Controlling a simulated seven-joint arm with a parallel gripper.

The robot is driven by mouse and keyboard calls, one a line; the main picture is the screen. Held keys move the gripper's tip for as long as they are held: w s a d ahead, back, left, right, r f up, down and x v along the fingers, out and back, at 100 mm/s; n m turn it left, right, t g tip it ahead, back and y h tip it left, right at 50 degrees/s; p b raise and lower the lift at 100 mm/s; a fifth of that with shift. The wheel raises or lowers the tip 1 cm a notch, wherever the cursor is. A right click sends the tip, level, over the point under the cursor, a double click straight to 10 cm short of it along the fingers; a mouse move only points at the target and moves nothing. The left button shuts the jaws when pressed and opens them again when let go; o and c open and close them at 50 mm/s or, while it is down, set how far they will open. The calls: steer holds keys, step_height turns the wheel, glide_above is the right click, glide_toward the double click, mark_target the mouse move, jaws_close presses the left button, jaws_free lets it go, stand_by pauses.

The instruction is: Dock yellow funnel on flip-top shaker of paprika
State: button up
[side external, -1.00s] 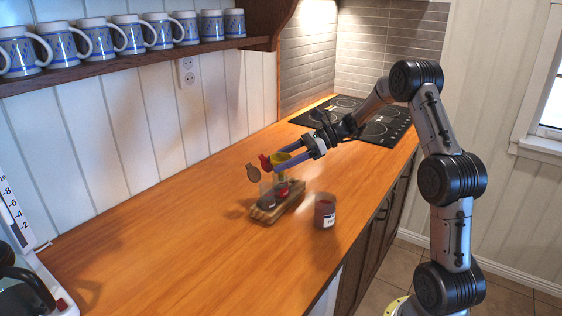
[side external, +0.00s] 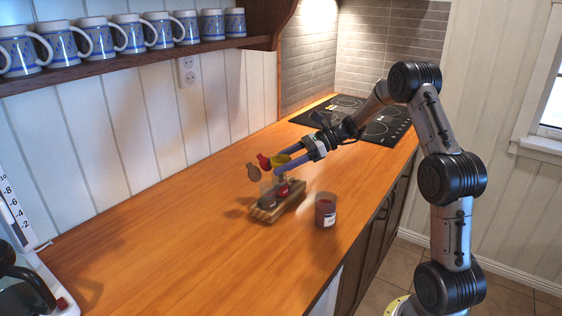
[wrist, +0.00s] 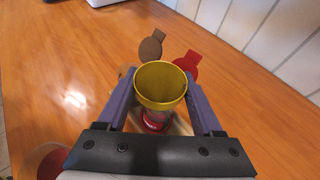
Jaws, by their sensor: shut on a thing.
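The yellow funnel (side external: 281,160) is held between the fingers of my gripper (side external: 282,164). In the wrist view the funnel (wrist: 161,84) sits between the two blue-purple fingers (wrist: 160,100), wide mouth toward the camera. A shaker with a raised red flip-top lid (side external: 264,161) stands directly below; its red collar (wrist: 153,122) shows under the funnel in the wrist view. The funnel's lower end is hidden, so I cannot tell whether it touches the shaker. A second shaker (side external: 267,194) with a raised brown lid (side external: 253,171) stands beside it. I cannot read which holds paprika.
Both shakers stand in a wooden holder (side external: 265,216) on the wooden counter. A separate jar (side external: 325,211) with dark red contents stands to its right. A cooktop (side external: 375,125) lies behind, and mugs (side external: 70,40) line a shelf.

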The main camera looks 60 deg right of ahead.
steer(key=shift+f, duration=0.45)
steer(key=shift+f, duration=0.1)
steer(key=o, duration=1)
steer(key=shift+f, duration=0.1)
steer(key=shift+s+d+r, duration=0.3)
steer(key=shift+d+r, duration=0.1)
steer(key=shift+v, duration=5.05)
steer(key=shift+a, duration=0.15)
